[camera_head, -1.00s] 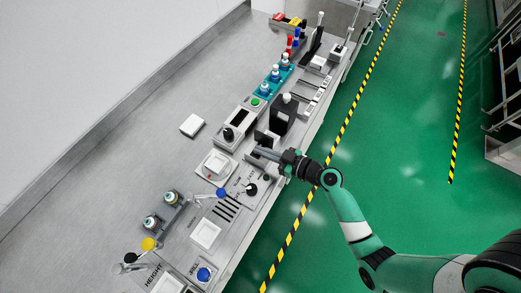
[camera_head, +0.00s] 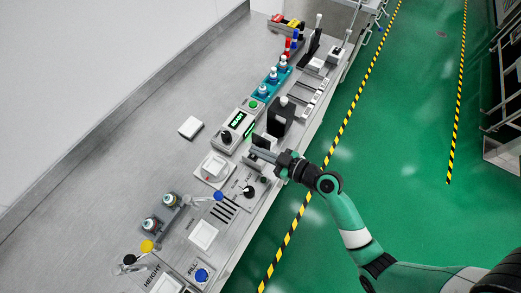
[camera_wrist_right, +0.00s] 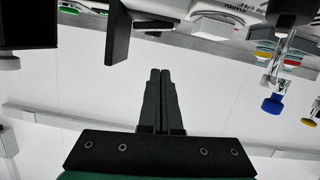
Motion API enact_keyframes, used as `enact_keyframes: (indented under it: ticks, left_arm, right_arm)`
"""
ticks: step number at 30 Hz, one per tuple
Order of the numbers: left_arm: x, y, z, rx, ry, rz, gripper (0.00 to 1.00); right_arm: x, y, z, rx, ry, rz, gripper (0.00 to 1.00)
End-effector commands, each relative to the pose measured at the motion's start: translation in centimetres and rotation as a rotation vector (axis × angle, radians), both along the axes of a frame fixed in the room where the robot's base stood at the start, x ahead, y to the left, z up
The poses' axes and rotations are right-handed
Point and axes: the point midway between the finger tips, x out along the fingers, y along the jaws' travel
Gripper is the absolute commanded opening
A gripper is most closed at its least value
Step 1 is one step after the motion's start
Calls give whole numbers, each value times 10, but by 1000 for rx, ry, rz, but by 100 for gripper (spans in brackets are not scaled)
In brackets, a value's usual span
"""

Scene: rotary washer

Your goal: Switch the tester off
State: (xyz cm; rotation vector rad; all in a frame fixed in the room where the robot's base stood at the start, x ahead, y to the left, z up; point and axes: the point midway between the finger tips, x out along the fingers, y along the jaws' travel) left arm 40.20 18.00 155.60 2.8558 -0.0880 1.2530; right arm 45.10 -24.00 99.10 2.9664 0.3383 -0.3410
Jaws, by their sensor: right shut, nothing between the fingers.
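A grey box (camera_head: 249,107) on the bench has a display (camera_head: 237,119) lit green, a black knob (camera_head: 227,136) and a green button (camera_head: 253,104). I cannot read a label that names it as the tester. A second strip (camera_head: 250,130) beside it also glows green. My right gripper (camera_head: 254,151) is shut and empty, below and right of the box, close to an upright dark plate (camera_head: 265,141). Its closed fingers (camera_wrist_right: 160,74) and a dark plate (camera_wrist_right: 118,32) show apart in the right wrist view. My left gripper is out of view.
A tall black block (camera_head: 281,118) stands behind the dark plate. The bench left of the white box (camera_head: 191,127) is mostly clear.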

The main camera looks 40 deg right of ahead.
Motion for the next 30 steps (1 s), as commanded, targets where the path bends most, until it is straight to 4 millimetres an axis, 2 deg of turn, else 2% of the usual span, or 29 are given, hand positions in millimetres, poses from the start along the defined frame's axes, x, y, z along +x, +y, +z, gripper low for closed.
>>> enact_keyframes:
  ticks: [1,3,9,12,17,30]
  left_arm:
    - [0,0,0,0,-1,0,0]
    - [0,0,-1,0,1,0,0]
    - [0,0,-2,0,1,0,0]
    - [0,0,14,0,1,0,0]
    - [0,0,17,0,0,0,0]
    - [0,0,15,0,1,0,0]
  right_arm:
    - [-15,-5,0,2,4,-7,0]
    - [-32,-8,4,2,4,-8,0]
    - [-73,-16,14,2,2,-8,0]
    - [-86,-18,22,4,5,-6,0]
    - [-94,-19,21,2,2,-4,0]
    - [-94,-19,20,1,1,-3,0]
